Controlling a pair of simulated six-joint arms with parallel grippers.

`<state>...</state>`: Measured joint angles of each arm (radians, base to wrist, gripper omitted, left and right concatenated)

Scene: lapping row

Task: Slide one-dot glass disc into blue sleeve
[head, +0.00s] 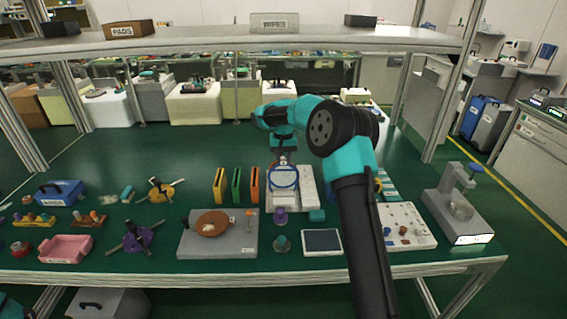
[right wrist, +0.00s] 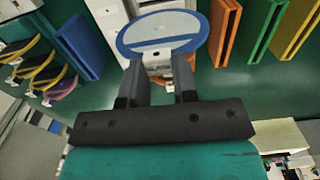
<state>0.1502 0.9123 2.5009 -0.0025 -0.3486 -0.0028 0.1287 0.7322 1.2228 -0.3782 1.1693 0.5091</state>
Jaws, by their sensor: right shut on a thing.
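My right gripper (head: 284,160) is shut on a clear glass disc with a blue rim (head: 284,178). In the right wrist view the disc (right wrist: 160,27) stands out beyond the two fingertips (right wrist: 160,68), clear of the bench. I cannot make out its dots. The blue sleeve (right wrist: 80,46) stands to the left of the disc in the right wrist view, apart from it. In the head view I cannot pick the blue sleeve out; my right arm covers part of that side. My left gripper is not in view.
Yellow (head: 219,185), green (head: 237,184) and orange (head: 255,184) sleeves stand left of the disc. A grey plate (head: 205,248) with a brown round piece lies in front. A white pad (head: 322,242) and a grey gauge stand (head: 458,212) are to the right.

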